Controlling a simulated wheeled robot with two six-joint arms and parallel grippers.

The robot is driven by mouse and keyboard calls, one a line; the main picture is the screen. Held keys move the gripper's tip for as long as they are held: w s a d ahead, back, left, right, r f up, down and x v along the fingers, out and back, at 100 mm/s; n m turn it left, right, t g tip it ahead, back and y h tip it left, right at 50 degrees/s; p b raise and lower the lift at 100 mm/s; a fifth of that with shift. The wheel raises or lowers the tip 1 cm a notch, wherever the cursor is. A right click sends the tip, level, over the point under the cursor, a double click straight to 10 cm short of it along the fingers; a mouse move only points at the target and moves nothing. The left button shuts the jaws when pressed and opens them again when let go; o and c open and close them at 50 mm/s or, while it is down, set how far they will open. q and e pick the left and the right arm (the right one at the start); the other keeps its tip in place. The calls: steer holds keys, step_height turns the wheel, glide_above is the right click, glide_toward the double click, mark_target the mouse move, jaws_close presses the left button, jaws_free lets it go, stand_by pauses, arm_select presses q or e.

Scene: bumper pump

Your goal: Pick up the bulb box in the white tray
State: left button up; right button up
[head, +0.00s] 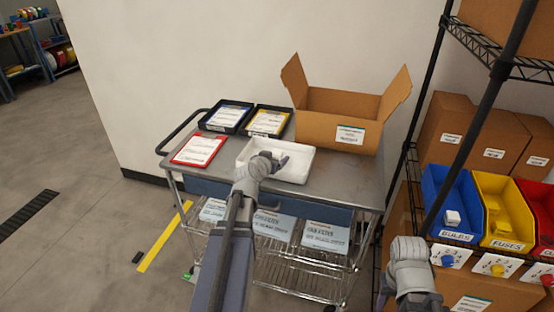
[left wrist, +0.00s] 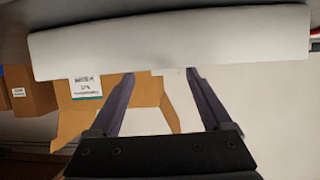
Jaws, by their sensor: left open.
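The white tray (head: 300,170) stands on the grey cart top in the head view. My left gripper (head: 279,162) is over the tray, and its wrist covers part of the inside. I cannot make out a bulb box in the tray; it may be hidden behind my gripper. In the left wrist view my left gripper (left wrist: 158,72) is open with nothing seen between its fingers. A white wall, apparently the tray's side (left wrist: 230,38), spans that view just beyond the fingertips. Of my right arm only the wrist part shows at lower right; its fingers are not seen.
A shelf at right holds a blue bulbs bin (head: 435,191), a yellow fuses bin (head: 495,195) and a red bin (head: 538,205).

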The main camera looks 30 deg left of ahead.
mark_target(275, 155)
arm_select(q)
steer(key=x, duration=0.1)
steer(key=b+x, duration=0.1)
steer(key=x, duration=0.1)
steer(key=b+x, duration=0.1)
steer(key=x, duration=0.1)
steer(key=shift+a+f, duration=0.2)
steer(key=shift+a, duration=0.2)
steer(key=shift+s+r, duration=0.1)
jaws_close()
